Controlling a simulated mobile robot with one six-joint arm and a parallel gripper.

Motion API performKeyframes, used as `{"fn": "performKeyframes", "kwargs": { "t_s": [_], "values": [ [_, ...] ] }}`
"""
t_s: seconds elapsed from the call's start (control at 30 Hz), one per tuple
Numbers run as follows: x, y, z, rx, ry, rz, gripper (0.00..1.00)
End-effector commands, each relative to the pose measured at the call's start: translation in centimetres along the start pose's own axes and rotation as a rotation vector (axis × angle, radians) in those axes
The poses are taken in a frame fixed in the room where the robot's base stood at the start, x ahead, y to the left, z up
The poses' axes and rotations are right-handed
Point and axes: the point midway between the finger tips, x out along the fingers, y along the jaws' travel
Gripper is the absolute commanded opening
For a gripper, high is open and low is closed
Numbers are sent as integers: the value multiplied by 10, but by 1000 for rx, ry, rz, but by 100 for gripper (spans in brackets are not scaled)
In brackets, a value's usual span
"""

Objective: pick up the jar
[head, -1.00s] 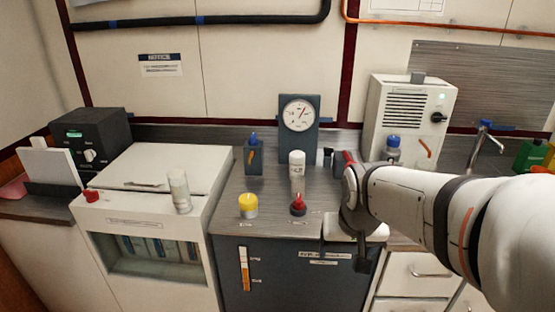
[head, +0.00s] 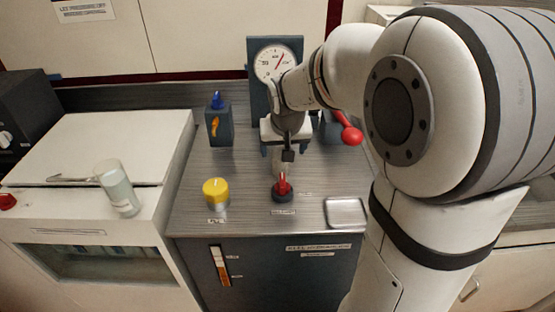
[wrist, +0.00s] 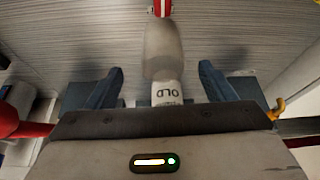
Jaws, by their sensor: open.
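My gripper (wrist: 160,75) is open and empty. Whether the fingertips are level with the jar is hard to tell.
A small tray (head: 346,212) is front right.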

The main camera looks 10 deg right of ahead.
Motion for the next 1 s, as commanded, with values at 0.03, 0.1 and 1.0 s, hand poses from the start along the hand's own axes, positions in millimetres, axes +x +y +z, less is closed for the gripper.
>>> {"fn": "performKeyframes", "kwargs": {
  "t_s": [0.03,0.1,1.0],
  "values": [
    [7,0,1,0,-4,1,76],
    [15,-1,0,0,-3,0,76],
    [57,-4,-1,0,-1,0,50]
  ]
}}
